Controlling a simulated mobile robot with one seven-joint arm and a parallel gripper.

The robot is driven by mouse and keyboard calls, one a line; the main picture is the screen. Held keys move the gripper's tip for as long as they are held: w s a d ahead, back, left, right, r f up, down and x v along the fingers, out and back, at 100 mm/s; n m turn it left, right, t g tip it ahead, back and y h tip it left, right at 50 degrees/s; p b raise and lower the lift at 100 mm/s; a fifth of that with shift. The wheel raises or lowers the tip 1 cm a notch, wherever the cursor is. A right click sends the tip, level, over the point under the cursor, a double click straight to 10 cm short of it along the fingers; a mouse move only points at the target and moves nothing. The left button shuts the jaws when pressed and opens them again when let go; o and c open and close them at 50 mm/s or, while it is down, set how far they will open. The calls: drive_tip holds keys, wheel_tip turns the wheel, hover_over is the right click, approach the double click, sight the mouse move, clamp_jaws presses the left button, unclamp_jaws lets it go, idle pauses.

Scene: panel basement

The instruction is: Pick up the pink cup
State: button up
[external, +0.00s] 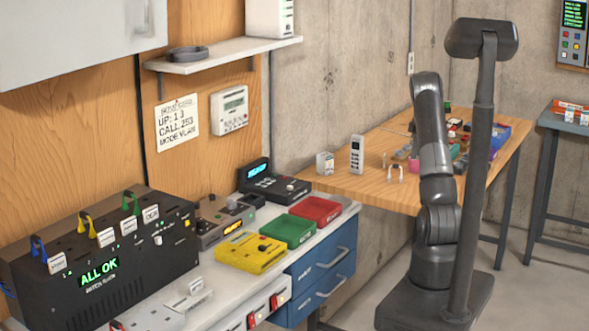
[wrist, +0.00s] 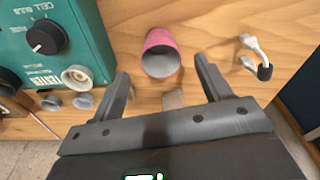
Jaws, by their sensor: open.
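The pink cup (wrist: 160,55) is on the wooden table in the wrist view, its open grey mouth turned toward the camera. I cannot tell whether it stands or lies. My gripper (wrist: 161,68) is open, with one dark finger on each side in front of the cup. The cup appears between the fingertips, near their ends, and nothing is held. I cannot tell how far above the table the fingers are.
A teal box with a black knob (wrist: 44,37) and several small sockets stands left of the cup. A white hook-like piece with a dark end (wrist: 258,55) lies to the right. The wooden table (external: 352,182) holds bins and small items; its near left part is mostly clear.

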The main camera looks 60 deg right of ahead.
sight(414, 162)
drive_tip(key=shift+w+a+f, duration=0.1)
drive_tip(key=shift+w+f, duration=0.05)
drive_tip(key=shift+f, duration=1.4)
drive_tip(key=shift+w+f, duration=0.15)
drive_tip(key=shift+f, duration=1.35)
drive_tip(key=shift+c, duration=0.4)
drive_tip(key=c, duration=1)
drive_tip(key=shift+o, duration=0.2)
drive_tip(key=shift+r, duration=0.15)
